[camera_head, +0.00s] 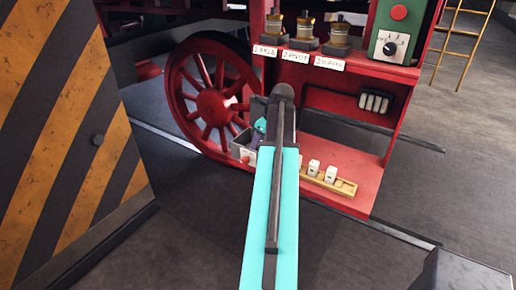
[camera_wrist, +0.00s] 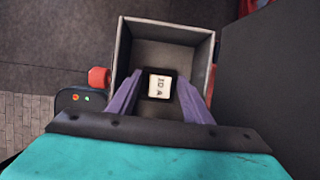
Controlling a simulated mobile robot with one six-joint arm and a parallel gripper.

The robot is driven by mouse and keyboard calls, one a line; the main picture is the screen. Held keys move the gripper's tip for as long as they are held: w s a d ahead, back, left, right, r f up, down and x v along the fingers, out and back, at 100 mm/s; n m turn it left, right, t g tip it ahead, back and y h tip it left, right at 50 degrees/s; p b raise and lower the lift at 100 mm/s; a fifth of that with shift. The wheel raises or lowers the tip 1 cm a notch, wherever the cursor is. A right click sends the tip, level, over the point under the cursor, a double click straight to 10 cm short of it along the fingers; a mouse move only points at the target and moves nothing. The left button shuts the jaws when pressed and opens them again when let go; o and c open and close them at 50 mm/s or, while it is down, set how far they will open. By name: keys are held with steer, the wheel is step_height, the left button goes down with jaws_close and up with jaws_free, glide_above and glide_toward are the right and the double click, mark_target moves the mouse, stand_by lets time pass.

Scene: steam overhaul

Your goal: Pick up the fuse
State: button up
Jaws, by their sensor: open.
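A white fuse (camera_wrist: 159,86), with dark lettering that looks like "10 A", sits inside an open grey box (camera_wrist: 203,48) in the wrist view. My gripper (camera_wrist: 159,88) reaches into the box with its purple fingers open, one on each side of the fuse. I cannot tell whether the fingertips touch it. In the head view my arm partly hides the grey box (camera_head: 238,149) and covers the fuse in it.
A wooden rack (camera_head: 345,187) with two white blocks (camera_head: 313,167) stands on the red shelf to the right. A red spoked wheel (camera_head: 211,104) is behind the box. A striped yellow-black barrier (camera_head: 75,120) stands at the left.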

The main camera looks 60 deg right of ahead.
jaws_close()
steer(key=shift+r, duration=0.1)
steer(key=shift+r+b, duration=1.9)
steer(key=shift+r, duration=3)
